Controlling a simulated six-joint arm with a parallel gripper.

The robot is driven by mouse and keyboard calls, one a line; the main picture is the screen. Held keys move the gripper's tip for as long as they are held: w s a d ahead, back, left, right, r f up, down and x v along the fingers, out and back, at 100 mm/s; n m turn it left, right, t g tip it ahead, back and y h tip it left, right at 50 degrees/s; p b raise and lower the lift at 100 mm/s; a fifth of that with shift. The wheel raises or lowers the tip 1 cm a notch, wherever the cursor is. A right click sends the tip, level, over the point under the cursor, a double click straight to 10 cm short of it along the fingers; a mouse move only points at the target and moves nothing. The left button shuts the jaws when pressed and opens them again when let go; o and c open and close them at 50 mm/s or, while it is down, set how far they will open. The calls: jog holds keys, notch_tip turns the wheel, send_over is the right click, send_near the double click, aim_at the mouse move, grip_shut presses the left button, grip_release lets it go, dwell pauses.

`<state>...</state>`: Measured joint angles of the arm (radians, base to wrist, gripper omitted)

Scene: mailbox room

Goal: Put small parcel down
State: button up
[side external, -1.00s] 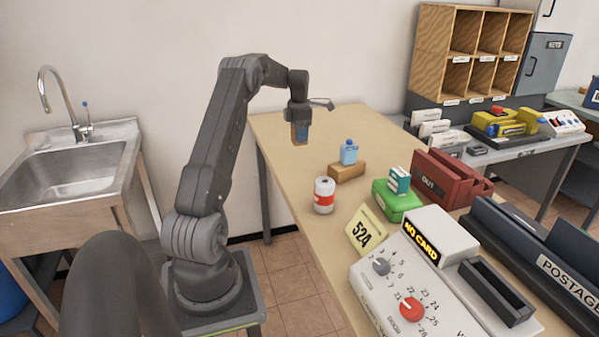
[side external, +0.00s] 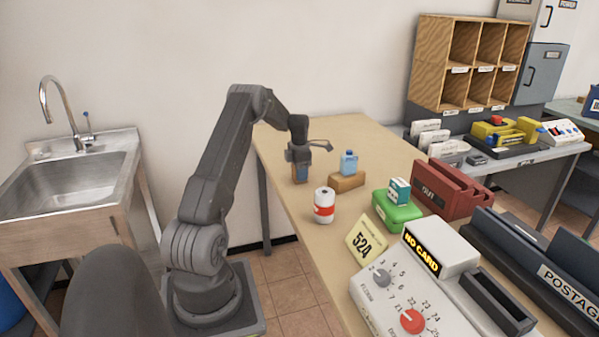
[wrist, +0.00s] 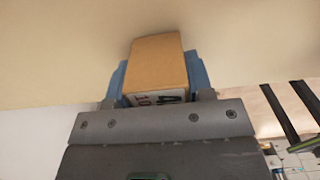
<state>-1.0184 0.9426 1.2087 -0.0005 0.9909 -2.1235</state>
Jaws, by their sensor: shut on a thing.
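The small parcel (wrist: 157,65) is a brown box with dark printing on one face. In the wrist view it sits between the two blue fingers of my gripper (wrist: 158,80), which is shut on it. In the side view my gripper (side external: 299,172) points down, low over the wooden table (side external: 345,135) near its left edge. The parcel (side external: 297,179) shows only as a small brown patch at the fingers there. I cannot tell whether its underside touches the table.
A blue bottle (side external: 348,164) stands on a brown block (side external: 346,181) just right of my gripper. A white can with a red band (side external: 324,205) is in front. A green box (side external: 398,211) and red OUT tray (side external: 445,190) are further right. The table behind is clear.

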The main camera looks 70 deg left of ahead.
jog(key=shift+f, duration=0.1)
jog(key=o, duration=1)
jog(key=shift+c, duration=0.2)
notch_tip(320, 180, up, 12)
jog(key=shift+r, duration=0.1)
jog(key=w+d+r+m+t, duration=0.1)
jog(key=d+r+m, duration=0.45)
jog(key=d, duration=0.45)
jog(key=w+d+r+m+t+y, duration=0.1)
jog(key=w+d+r+m, duration=0.1)
jog(key=d+r+m, duration=0.5)
jog(key=w+d+r+m, duration=0.1)
jog(key=d+m, duration=0.3)
jog(key=d, duration=0.8)
jog(key=s+d+f+m+t+h, duration=0.1)
jog(key=s+d+f+m+t, duration=0.1)
jog(key=s+d+m, duration=1.5)
jog(key=d+m+t, duration=0.1)
jog(key=d+m, duration=0.1)
jog(key=d, duration=0.2)
jog(key=shift+f+t, duration=0.2)
jog(key=shift+t, duration=0.1)
